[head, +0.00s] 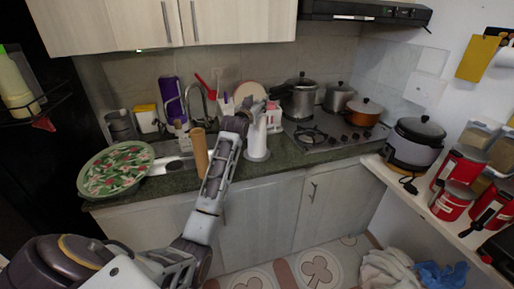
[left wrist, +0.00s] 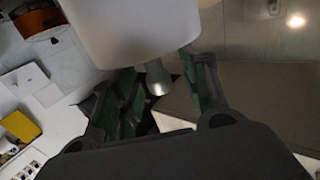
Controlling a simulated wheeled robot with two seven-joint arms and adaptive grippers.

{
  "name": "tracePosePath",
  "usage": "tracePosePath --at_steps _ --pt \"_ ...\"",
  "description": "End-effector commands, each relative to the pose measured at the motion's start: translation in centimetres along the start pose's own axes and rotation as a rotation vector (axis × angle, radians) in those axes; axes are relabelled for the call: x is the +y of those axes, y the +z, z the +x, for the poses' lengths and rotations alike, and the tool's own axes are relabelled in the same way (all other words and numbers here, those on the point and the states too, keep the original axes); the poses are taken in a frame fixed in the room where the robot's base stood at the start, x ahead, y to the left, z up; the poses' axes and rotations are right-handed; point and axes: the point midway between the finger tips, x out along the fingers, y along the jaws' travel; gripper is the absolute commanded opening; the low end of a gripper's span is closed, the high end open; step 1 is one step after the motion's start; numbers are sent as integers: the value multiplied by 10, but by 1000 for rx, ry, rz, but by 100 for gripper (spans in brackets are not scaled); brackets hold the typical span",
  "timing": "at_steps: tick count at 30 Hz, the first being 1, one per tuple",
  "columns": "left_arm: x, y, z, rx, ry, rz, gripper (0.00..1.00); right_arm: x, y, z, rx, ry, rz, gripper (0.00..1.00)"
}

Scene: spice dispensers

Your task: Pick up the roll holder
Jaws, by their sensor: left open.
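The roll holder stands on the dark counter with a white paper roll (head: 257,142) around it, just right of my left gripper in the head view. In the left wrist view the white roll (left wrist: 135,28) fills the top, and the holder's metal tip (left wrist: 157,78) sticks out of it. My left gripper (head: 257,108) is at the top of the roll. Its fingers (left wrist: 160,88) are open, one on each side of the metal tip. I cannot tell whether they touch it. My right gripper is not in view.
A steel pot (head: 299,100), a smaller pot (head: 338,97) and an orange pot (head: 363,112) stand on the stove at right. A patterned tray (head: 116,170) lies at the counter's left. A brown cylinder (head: 200,152) stands left of my forearm. Utensils and containers crowd the back.

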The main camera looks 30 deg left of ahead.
Motion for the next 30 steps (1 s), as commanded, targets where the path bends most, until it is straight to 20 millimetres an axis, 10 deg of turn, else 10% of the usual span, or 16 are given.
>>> tracePosePath --at_steps 8,18,30 --pt "0 0 0 0 0 0 44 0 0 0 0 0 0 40" --pt "0 0 0 0 0 0 0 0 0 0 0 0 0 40" --pt "0 -5 0 4 0 0 0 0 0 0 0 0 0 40"
